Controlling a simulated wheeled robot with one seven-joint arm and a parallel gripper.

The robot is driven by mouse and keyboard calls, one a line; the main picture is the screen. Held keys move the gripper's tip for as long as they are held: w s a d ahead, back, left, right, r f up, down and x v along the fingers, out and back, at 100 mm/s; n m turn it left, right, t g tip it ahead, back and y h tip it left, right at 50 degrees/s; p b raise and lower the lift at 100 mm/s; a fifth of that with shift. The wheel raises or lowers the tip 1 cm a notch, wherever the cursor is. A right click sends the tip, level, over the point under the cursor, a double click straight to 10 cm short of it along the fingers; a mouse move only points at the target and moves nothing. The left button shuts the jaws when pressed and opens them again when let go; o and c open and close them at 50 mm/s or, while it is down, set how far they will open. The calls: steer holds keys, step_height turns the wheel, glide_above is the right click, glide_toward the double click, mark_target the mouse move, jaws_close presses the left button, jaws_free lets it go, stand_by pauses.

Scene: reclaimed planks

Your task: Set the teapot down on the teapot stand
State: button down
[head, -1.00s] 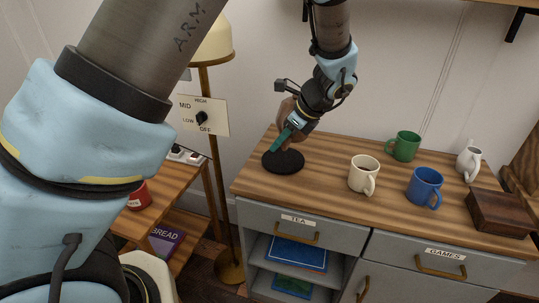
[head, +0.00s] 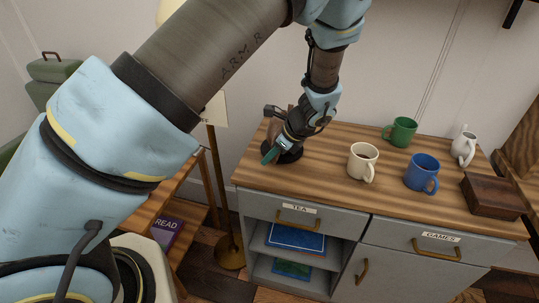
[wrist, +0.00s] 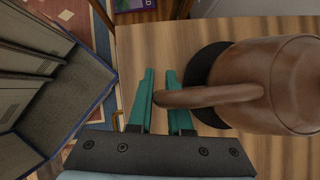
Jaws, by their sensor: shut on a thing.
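The brown teapot (wrist: 290,85) fills the right of the wrist view. My gripper (wrist: 160,95) has teal fingers shut on its curved handle. The black round teapot stand (wrist: 203,78) shows as a dark crescent beneath the teapot, past its handle-side edge. In the head view my gripper (head: 270,154) is low at the left end of the wooden counter, and the stand (head: 291,156) is partly hidden behind it. Only a little of the teapot (head: 274,131) shows behind the wrist. I cannot tell whether its base touches the stand.
A cream mug (head: 361,163), a blue mug (head: 422,174), a green mug (head: 402,131) and a white pitcher (head: 464,149) stand to the right on the counter (head: 325,150). A dark wooden box (head: 493,195) lies at the right end. A lamp pole (head: 222,190) stands left of the counter.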

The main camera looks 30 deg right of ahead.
steer(key=shift+f, duration=0.3)
steer(key=c, duration=0.8)
jaws_free()
steer(key=shift+c, duration=0.2)
steer(key=b+v, duration=0.3)
steer(key=v, duration=0.9)
steer(key=w+a+r+n+g+h, duration=0.15)
steer(key=w+a+n, duration=0.25)
steer(key=a+n, duration=0.45)
steer(key=w+a+r+n+g, duration=0.1)
steer(key=w+a+n+g, duration=0.3)
steer(key=a, duration=0.8)
steer(key=s+a+r+n+t+h, duration=0.1)
steer(key=s+a+n, duration=0.1)
steer(key=a+n, duration=0.5)
steer(key=s+a+r+n+t+h, duration=0.1)
steer(key=s+a+n, duration=0.1)
steer(key=a+n, duration=0.6)
steer(key=a, duration=0.3)
steer(key=shift+a, duration=0.2)
steer(key=shift+s, duration=0.1)
